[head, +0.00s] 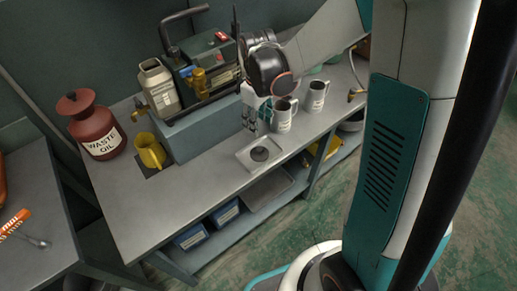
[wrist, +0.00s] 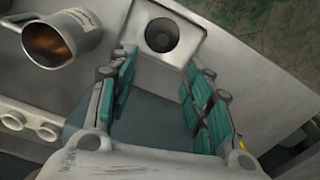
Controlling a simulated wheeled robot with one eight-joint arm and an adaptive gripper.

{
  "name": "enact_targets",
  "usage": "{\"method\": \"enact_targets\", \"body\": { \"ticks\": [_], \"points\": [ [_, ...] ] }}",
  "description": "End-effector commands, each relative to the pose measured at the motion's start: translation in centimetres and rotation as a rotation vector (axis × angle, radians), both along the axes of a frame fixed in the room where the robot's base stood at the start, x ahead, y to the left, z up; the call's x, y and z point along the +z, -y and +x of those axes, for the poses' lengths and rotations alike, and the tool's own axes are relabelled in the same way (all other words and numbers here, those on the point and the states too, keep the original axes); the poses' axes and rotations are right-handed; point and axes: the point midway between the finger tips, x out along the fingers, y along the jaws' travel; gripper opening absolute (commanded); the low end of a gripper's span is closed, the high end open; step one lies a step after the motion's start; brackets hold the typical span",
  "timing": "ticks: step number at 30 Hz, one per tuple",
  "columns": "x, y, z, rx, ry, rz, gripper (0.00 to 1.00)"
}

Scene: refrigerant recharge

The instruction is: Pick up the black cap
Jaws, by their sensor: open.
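The black cap (head: 260,154) lies in a small pale square tray (head: 243,157) near the front edge of the workbench. In the wrist view the black cap (wrist: 162,34) shows as a dark round piece with a hollow-looking middle, and the tray (wrist: 198,37) surrounds it at the top of the picture. My gripper (head: 252,127) hangs above the bench, just behind the tray. In the wrist view my gripper (wrist: 157,80) is open and empty, with its teal-padded fingers apart and the cap beyond their tips. The cap is not touched.
Grey metal mugs (head: 283,116) (head: 317,96) stand right of the tray; one mug (wrist: 62,35) is close by in the wrist view. A machine on a blue-grey block (head: 190,138), a yellow jug (head: 149,151) and a red waste oil can (head: 97,128) stand left. The front-left benchtop is clear.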

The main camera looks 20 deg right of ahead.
Motion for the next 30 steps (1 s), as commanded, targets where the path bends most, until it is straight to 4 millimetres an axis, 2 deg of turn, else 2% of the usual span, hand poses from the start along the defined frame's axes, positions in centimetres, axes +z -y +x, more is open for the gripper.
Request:
{"method": "enact_targets", "body": {
  "ticks": [1,3,9,19,27,30],
  "points": [
    [-1.3,0.0,0.1,0.0,0.0,0.0,0.46],
    [-2.8,0.0,0.0,-0.001,0.001,0.001,0.46],
    [-5.9,0.0,0.0,-0.001,0.001,0.0,0.46],
    [-7.9,0.0,-0.2,-0.002,0.001,0.0,0.46],
    [-11.7,0.1,-0.7,-0.002,0.001,0.0,0.46],
    [-12.2,0.1,-0.8,-0.002,0.002,0.0,0.46]
  ]
}}
